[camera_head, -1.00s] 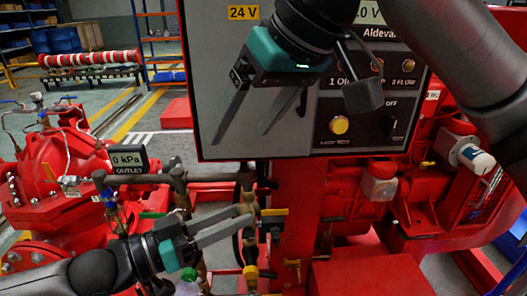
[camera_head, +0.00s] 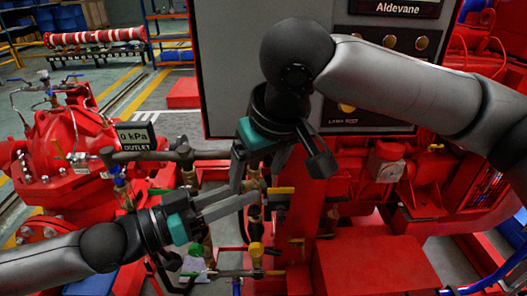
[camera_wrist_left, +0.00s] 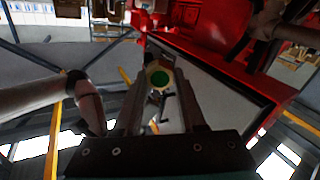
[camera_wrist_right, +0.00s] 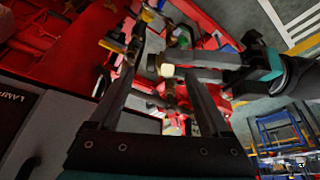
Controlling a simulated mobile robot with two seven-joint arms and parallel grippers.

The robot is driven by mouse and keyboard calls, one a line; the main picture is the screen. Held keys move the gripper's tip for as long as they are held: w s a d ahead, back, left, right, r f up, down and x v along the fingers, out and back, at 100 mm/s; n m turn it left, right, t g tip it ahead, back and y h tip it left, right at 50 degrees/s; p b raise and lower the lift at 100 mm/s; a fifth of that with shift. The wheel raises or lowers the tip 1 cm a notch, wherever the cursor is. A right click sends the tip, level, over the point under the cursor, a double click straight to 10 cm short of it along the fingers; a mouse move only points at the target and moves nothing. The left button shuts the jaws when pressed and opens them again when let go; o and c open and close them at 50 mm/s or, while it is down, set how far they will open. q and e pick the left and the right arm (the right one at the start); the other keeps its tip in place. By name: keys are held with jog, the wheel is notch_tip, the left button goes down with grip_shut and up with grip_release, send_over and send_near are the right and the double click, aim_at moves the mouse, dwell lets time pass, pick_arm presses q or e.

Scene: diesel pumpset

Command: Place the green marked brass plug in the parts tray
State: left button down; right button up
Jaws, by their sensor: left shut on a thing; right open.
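The brass plug with a round green mark (camera_wrist_left: 160,79) is between the fingertips of my left gripper (camera_wrist_left: 160,100), which is shut on it, green face toward the left wrist camera. In the right wrist view the plug (camera_wrist_right: 166,70) shows pale at the left fingers' ends. My right gripper (camera_wrist_right: 160,80) is open, its fingers on either side of the plug, apparently not closed on it. In the head view the left gripper (camera_head: 247,201) points right, and the right gripper (camera_head: 246,182) reaches down over its tips, largely hiding the plug. I cannot make out the parts tray.
The grey control panel (camera_head: 230,75) stands behind my right arm. Pipes and a yellow-capped valve (camera_head: 256,250) lie close below the grippers. A red block (camera_head: 370,265) is at lower right.

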jog(key=shift+x, duration=0.85)
grip_shut()
pick_arm(q)
jog(key=shift+c, duration=2.1)
grip_release()
